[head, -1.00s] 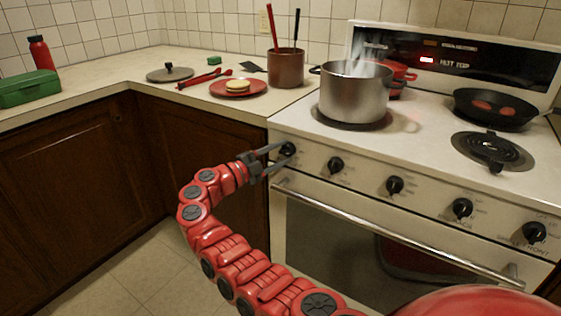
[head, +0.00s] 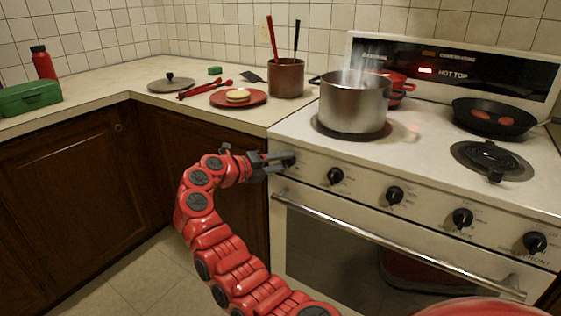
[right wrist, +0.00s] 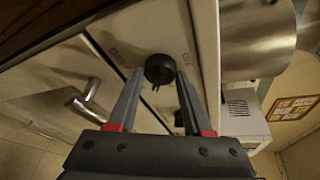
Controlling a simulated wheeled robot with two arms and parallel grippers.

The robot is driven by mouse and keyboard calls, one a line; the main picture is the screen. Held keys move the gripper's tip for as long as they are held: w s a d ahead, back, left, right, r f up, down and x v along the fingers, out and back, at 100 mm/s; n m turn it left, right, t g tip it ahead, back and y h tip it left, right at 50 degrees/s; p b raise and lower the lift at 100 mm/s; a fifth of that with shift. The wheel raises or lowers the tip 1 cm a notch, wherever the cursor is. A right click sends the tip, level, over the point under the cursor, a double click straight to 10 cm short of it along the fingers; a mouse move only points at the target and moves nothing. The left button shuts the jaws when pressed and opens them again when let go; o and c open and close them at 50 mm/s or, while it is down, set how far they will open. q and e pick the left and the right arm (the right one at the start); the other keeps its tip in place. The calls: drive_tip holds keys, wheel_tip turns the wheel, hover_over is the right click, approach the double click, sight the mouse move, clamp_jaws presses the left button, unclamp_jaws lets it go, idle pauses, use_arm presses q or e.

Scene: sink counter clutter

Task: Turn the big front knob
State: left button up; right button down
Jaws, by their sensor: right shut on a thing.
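The leftmost black knob (head: 290,158) sits on the white front panel of the stove, below the steaming steel pot. My right gripper (head: 283,160) reaches it from the left and is shut on it. In the right wrist view the knob (right wrist: 159,69) shows as a round black cap with the two fingers of the right gripper (right wrist: 160,78) on either side. The fingertips partly cover the knob in the head view. My left gripper is not in view.
More black knobs (head: 395,195) run right along the panel, above the long oven handle (head: 390,236). A steaming steel pot (head: 352,105) stands on the front-left burner. A black pan (head: 492,115) is behind the free burner. The counter at left holds a red plate (head: 258,98).

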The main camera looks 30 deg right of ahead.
drive_tip(key=shift+m, duration=0.6)
drive_tip(key=shift+y, duration=0.4)
drive_tip(key=shift+c, duration=1.6)
unclamp_jaws()
